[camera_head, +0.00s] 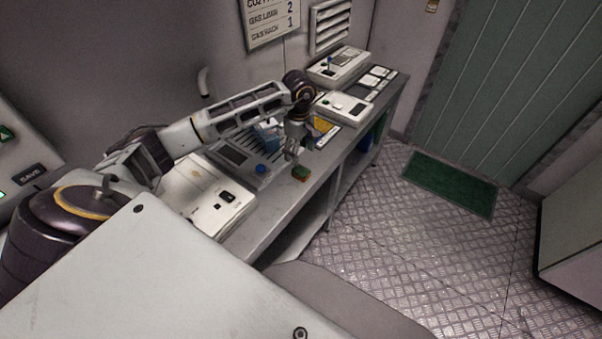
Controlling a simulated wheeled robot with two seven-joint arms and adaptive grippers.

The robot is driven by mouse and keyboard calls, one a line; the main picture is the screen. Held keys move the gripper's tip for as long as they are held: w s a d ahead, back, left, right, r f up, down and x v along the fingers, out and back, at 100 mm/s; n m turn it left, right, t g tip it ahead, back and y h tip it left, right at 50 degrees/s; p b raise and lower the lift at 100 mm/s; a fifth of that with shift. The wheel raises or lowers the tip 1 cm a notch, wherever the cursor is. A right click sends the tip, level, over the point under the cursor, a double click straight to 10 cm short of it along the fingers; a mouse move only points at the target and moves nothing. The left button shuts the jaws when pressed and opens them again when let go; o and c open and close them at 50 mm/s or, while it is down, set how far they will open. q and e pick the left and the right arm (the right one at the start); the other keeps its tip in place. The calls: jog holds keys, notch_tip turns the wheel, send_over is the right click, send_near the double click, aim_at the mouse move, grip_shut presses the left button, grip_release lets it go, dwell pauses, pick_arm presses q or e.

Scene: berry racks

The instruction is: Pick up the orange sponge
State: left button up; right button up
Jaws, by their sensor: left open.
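My left gripper (290,158) points down over the bench, just up and left of the block in the picture. It is open, and I see nothing held in it. I cannot tell its exact height above the bench. My right gripper is not in view.
A panel with a blue button (261,169) and a white box (205,200) stand left of the gripper. A yellow item (322,125) lies behind it. White devices (343,107) stand farther along the bench. A green mat (452,183) lies on the open metal floor.

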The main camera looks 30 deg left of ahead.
pick_arm(q)
send_over(301, 170)
jog(key=shift+s+a+f, duration=0.1)
jog(key=shift+s+f, duration=0.05)
jog(key=shift+f, duration=1.15)
jog(key=shift+s+f, duration=0.15)
jog(key=shift+f, duration=1.15)
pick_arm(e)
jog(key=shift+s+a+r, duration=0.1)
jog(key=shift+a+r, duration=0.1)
pick_arm(q)
jog(key=shift+f, duration=0.1)
jog(key=shift+w+f+p, duration=0.15)
jog(key=shift+f+p, duration=0.35)
jog(key=shift+f, duration=0.4)
notch_tip(301, 170, down, 3)
jog(key=shift+w+r, duration=0.1)
jog(key=shift+r, duration=0.1)
jog(key=shift+f, duration=0.3)
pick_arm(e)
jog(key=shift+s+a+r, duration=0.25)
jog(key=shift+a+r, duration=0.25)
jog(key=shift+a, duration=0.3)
